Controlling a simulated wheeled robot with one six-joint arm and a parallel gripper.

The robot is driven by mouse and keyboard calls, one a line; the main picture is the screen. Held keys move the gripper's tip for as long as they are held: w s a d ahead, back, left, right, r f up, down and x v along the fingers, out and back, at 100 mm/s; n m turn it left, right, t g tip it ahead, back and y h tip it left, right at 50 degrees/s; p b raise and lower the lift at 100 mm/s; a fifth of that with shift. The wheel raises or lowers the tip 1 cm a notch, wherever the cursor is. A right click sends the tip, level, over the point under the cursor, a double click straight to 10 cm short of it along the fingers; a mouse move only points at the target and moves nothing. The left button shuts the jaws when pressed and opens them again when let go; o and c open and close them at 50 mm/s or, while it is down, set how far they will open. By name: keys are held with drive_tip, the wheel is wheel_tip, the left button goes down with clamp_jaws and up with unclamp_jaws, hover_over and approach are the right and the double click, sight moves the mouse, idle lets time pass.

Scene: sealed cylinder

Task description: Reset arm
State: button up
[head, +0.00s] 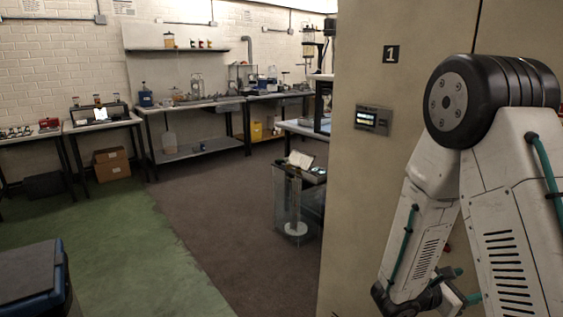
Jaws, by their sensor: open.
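My arm stands at the right of the head view. It is folded, with a large black elbow joint high up and white links running down from it. One link leads down to a dark wrist joint at the bottom edge. Short teal pieces show beside that wrist, partly behind the nearer link. The end of the arm is cut off by the frame or hidden, so I cannot make out my gripper's fingers or anything between them.
A tall beige cabinet (348,200) marked 1, with a small lit panel (372,119), stands close beside my arm. A clear container (289,205) stands left of it. A blue case (30,280) is at lower left. Workbenches (190,104) line the far wall. The middle floor (210,215) is clear.

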drive_tip(key=s+a+r+m+g+y, duration=0.2)
drive_tip(key=s+r+m+g+y, duration=0.1)
drive_tip(key=s+r+m+g, duration=0.25)
drive_tip(key=s+a+r+m+g+y, duration=0.2)
drive_tip(key=s+m+g+y, duration=0.15)
drive_tip(key=s+m, duration=0.45)
drive_tip(key=s+a+r+m+t+y, duration=0.6)
drive_tip(key=a+r+y, duration=0.4)
drive_tip(key=a, duration=0.4)
drive_tip(key=shift+s+a+r+t, duration=0.25)
drive_tip(key=shift+s+r+t, duration=0.4)
drive_tip(key=shift+s, duration=0.5)
drive_tip(key=shift+r, duration=0.1)
